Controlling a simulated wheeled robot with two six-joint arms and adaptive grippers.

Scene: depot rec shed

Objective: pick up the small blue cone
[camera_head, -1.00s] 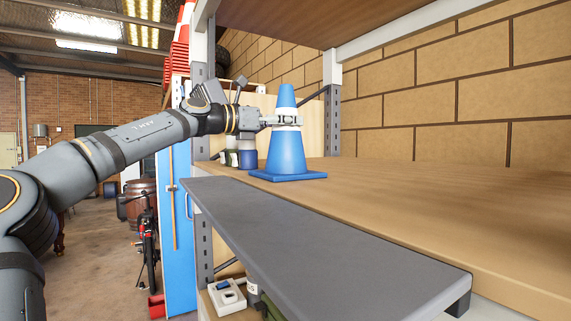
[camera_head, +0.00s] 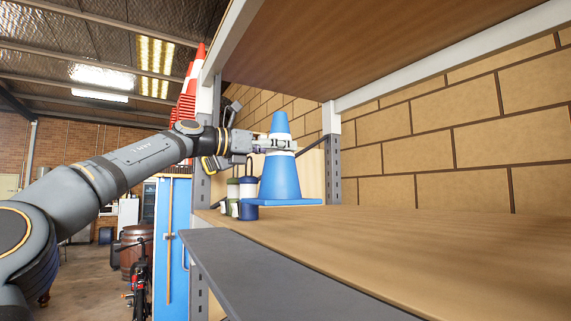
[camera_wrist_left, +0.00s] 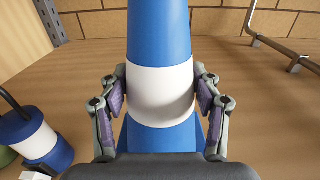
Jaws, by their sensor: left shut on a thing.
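The small blue cone (camera_head: 281,182) has a white band and a square blue base. My left gripper (camera_head: 275,144) is shut on it at the white band. The cone is upright and its base is held a little above the wooden shelf (camera_head: 330,232). In the left wrist view, the cone (camera_wrist_left: 160,35) fills the middle, and the two fingers of my left gripper (camera_wrist_left: 160,95) press on the band from both sides. The cone's lower part is mostly hidden there by the gripper body. My right gripper is not in view.
Blue, white and green canisters (camera_head: 247,200) stand on the shelf left of the cone; one shows in the wrist view (camera_wrist_left: 30,135). Shelf posts (camera_head: 332,170) and an upper board (camera_head: 370,40) frame the space.

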